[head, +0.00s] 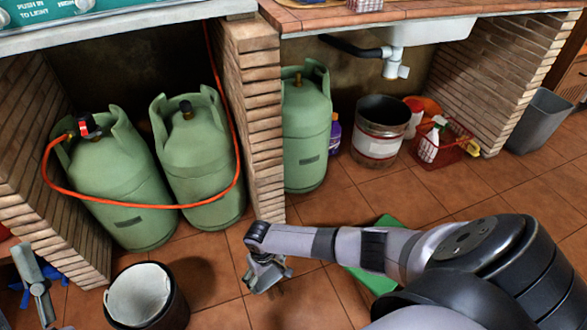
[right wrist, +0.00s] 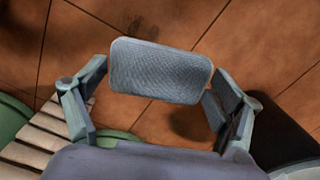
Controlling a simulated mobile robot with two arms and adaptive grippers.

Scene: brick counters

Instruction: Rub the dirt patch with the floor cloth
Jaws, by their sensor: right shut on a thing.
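The floor cloth (right wrist: 160,72) is a grey-blue textured pad, seen in the right wrist view. My right gripper (head: 266,272) is shut on it, with a finger at each short side. In the head view the gripper is over the tiles right of the bucket, and the cloth is hard to make out there. A faint dark smudge (right wrist: 143,25) on the tiles, beyond the cloth in the wrist view, looks like the dirt patch; the cloth may hide part of it. My left gripper (head: 38,285) shows partly at the lower left edge, its jaws unclear.
A dark bucket with a pale lining (head: 140,295) stands left of the right gripper. Green gas cylinders (head: 110,185) with an orange hose stand between brick pillars (head: 255,110). A green object (head: 385,275) lies behind my right arm. Open tiles (head: 340,215) lie beyond the arm.

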